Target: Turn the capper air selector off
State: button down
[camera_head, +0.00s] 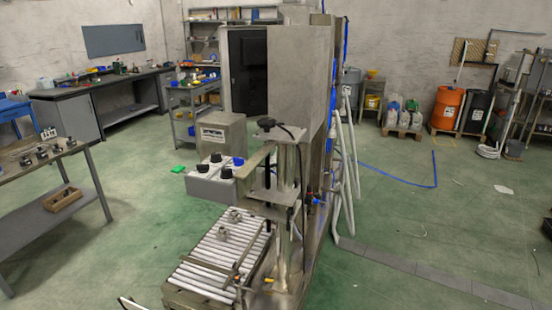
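A pale grey control box (207,187) stands beside the machine, left of its upright frame. Several dark knobs sit on its top, including a rear black knob (216,158), a left black knob (203,168) and a front black knob (226,173). A blue knob or button (238,161) is at its right rear. No labels are readable, so I cannot tell which one is the capper air selector or how it is turned. My gripper is not in view.
A roller conveyor (209,262) with small metal parts lies in front of the box. The machine's metal frame (283,235) rises on its right. A workbench (80,200) stands at left. Green floor (135,235) between bench and conveyor is mostly clear.

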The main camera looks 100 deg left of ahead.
aim_at(238, 161)
jog(key=z, duration=3.45)
jog(key=k, duration=1.7)
